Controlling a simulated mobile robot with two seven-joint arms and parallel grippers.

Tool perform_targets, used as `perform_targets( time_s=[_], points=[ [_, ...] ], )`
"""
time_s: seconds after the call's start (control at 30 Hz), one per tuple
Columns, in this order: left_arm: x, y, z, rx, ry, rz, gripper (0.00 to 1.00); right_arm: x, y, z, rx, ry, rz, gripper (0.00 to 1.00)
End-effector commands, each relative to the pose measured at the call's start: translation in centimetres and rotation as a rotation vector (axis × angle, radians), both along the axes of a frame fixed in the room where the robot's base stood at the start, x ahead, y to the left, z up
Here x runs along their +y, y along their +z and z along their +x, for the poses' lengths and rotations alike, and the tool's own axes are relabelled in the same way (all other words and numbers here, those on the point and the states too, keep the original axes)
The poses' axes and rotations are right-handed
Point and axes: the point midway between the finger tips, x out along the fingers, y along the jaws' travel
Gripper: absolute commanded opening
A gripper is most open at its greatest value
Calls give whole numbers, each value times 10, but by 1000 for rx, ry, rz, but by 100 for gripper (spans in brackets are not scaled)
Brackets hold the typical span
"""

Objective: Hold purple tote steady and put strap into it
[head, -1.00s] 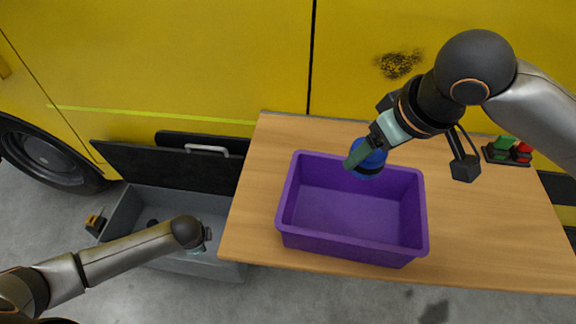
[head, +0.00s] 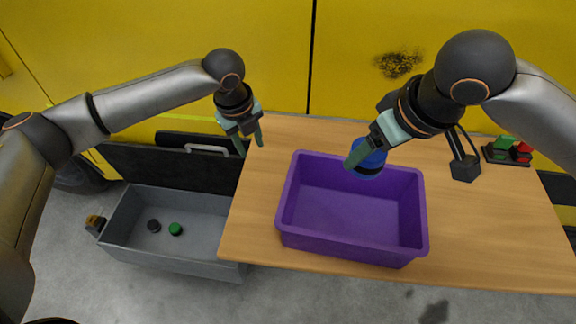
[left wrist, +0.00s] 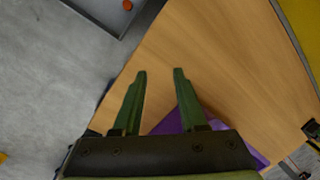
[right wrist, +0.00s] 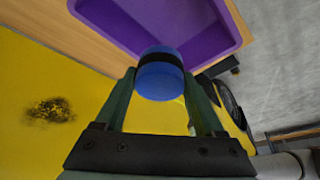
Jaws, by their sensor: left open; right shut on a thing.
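The purple tote (head: 352,250) sits upright and empty on the wooden table; part of it shows in the left wrist view (left wrist: 172,123) behind my fingers. The strap appears to be the blue roll with a black band (head: 369,160). My right gripper (head: 365,154) is shut on it, above the tote's far rim. The roll also shows between the fingers in the right wrist view (right wrist: 160,82), with the tote beyond. My left gripper (head: 249,147) is open and empty, above the table's far left corner, to the left of the tote and apart from it.
A grey box (head: 175,260) with small round things is on the floor at left. A yellow vehicle side (head: 200,50) stands behind.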

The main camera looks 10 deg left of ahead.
Motion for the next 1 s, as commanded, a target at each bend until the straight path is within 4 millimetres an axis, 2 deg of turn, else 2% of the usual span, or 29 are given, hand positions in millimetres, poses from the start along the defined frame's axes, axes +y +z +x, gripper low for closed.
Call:
perform_targets(
  time_s=[0.03, 0.1, 0.2, 0.3, 0.47, 0.67, 1.0],
  points=[
    [-26, 11, -12, 22, -143, 6, 41, 0, 1, 0, -2, 0, 1, 1],
    [-53, 22, -31, 57, -328, 21, 41, 0, 1, 0, -2, 0, 1, 1],
    [-80, 34, -56, 96, -554, 39, 41, 0, 1, 0, -2, 0, 1, 1],
    [-96, 42, -74, 119, -711, 53, 41, 0, 1, 0, -2, 0, 1, 1],
    [-106, 45, -87, 137, -823, 63, 41, 0, 1, 0, -2, 0, 1, 1],
    [-107, 22, -88, 141, -832, 65, 41, 0, 1, 0, -2, 0, 1, 1],
    [-111, -42, -88, 141, -828, 64, 41, 0, 1, 0, -2, 0, 1, 1]
  ],
)
